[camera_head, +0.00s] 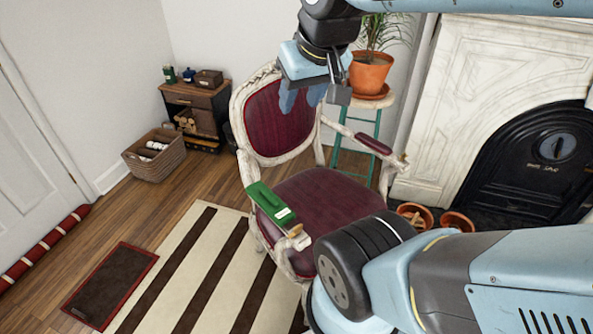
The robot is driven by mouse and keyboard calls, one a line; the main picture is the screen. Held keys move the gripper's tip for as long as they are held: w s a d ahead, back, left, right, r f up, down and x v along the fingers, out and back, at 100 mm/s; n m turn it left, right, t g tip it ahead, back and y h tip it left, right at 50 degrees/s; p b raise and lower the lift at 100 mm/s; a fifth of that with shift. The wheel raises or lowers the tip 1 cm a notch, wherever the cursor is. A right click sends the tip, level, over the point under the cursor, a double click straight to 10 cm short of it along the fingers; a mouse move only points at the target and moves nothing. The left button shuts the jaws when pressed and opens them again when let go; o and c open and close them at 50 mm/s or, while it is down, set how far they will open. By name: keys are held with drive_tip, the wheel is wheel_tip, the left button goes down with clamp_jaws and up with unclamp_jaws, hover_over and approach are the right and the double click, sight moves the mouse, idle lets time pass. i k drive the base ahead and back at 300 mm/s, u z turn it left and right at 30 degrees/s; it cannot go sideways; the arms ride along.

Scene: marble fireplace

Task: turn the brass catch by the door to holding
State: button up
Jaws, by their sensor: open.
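The white panelled door (30,150) stands at the left edge, only partly in frame. I cannot make out a brass catch by it or anywhere else in this view. My gripper (312,96) hangs at the upper middle, in front of the armchair's backrest in the picture. It is open, with nothing seen between its fingers. It is far to the right of the door.
A red striped draught roll (45,248) lies along the door's foot. A dark mat (110,284), striped rug (190,275), wicker basket (155,157) and small cabinet (206,110) occupy the floor. A potted plant (370,72) stands behind.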

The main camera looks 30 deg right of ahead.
sight(298, 229)
drive_tip(key=u, duration=0.55)
drive_tip(key=k, duration=1.5)
drive_tip(key=z, duration=0.8)
drive_tip(key=i, duration=0.55)
